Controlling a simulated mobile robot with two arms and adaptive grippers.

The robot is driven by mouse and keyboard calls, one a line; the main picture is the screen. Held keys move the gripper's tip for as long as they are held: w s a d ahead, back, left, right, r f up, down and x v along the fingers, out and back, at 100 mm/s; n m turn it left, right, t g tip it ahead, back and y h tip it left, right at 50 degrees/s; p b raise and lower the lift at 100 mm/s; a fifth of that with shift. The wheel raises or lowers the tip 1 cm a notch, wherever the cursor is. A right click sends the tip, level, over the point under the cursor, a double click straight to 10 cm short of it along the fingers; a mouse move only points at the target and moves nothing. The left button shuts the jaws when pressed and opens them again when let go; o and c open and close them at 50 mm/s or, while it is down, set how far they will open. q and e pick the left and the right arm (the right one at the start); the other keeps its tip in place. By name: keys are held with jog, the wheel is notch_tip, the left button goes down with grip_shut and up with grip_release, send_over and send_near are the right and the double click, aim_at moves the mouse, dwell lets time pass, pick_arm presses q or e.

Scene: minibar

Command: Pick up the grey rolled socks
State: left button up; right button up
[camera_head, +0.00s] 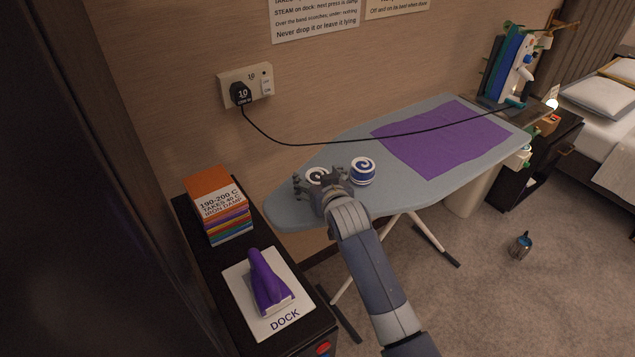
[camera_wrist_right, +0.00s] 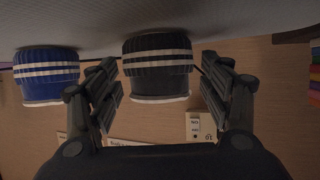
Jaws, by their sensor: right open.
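The grey rolled socks (camera_head: 317,176) rest on the left end of the ironing board, dark with a white spiral on top. In the right wrist view the grey socks (camera_wrist_right: 157,68) show as a dark roll with white bands, between the fingers. My right gripper (camera_head: 322,184) is open around or just beside them; I cannot tell if the fingers touch. It also shows in the right wrist view (camera_wrist_right: 163,92), one finger on each side. Blue rolled socks (camera_head: 363,170) stand right of it; they also show in the right wrist view (camera_wrist_right: 46,75). My left gripper is not in view.
The ironing board (camera_head: 300,207) bears a purple cloth (camera_head: 445,138), with a black cord crossing above. A small bottle (camera_head: 521,245) is on the floor.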

jog(key=c, duration=1.1)
jog(key=shift+c, duration=0.2)
jog(key=shift+r, duration=0.15)
